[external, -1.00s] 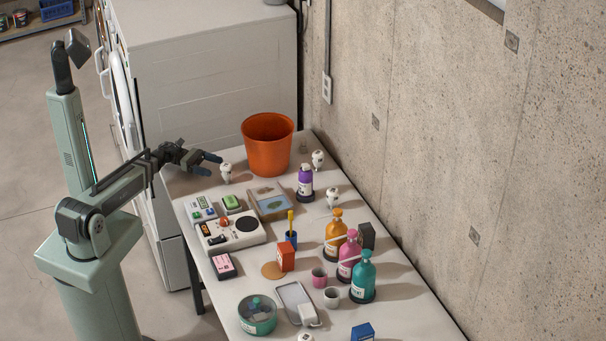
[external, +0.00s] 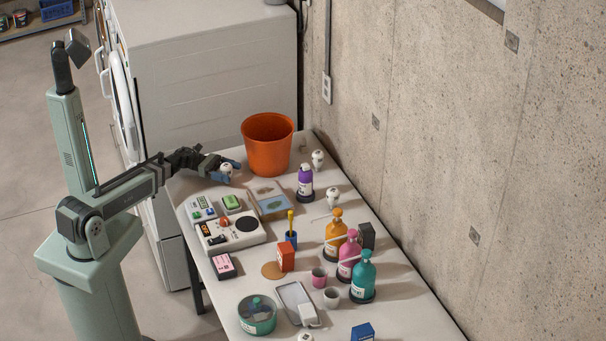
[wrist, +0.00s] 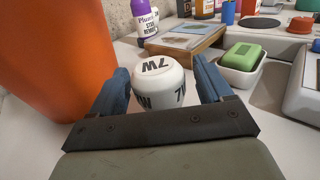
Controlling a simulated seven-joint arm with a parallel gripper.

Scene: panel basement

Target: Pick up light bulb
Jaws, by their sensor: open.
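A white light bulb (external: 226,169) with dark lettering stands on the table beside the orange bucket. In the wrist view the bulb (wrist: 160,82) sits between the two blue fingertips of my gripper (wrist: 165,88). The fingers are open, one on each side of the bulb, with a gap visible at the right; contact on the left is hard to tell. In the external view my gripper (external: 228,164) is low over the table, around the bulb. The bulb's lower part is hidden by the gripper's dark crossbar in the wrist view.
The orange bucket (external: 268,145) stands close beside my gripper. A framed picture (external: 268,199), a green soap in a dish (external: 232,203) and a white console (external: 232,232) are nearby. Other white bulbs (external: 318,159) and a purple bottle (external: 305,182) stand toward the wall.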

